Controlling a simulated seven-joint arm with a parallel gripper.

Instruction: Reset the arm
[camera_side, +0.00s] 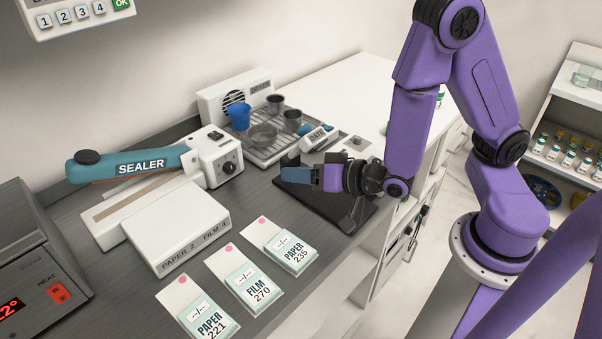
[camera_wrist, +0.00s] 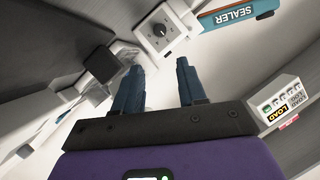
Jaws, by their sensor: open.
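My arm reaches over the counter from the right in the side view. My gripper (camera_side: 292,170) is low over a dark flat pad (camera_side: 345,225) and points left toward the sealer (camera_side: 130,163). In the wrist view my gripper (camera_wrist: 157,72) shows two blue fingers standing apart with nothing between them. The sealer's teal handle (camera_wrist: 237,18) is beyond the fingers there. Whether the gripper touches the pad is unclear.
A drying rack (camera_side: 283,155) with a blue cup (camera_side: 239,116) and several grey cups stands behind my gripper. A DATE stamp (camera_side: 318,138) lies near it. Labelled pouches (camera_side: 245,278) lie in front. A heater unit (camera_side: 40,265) is at left. White counter at back right is largely clear.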

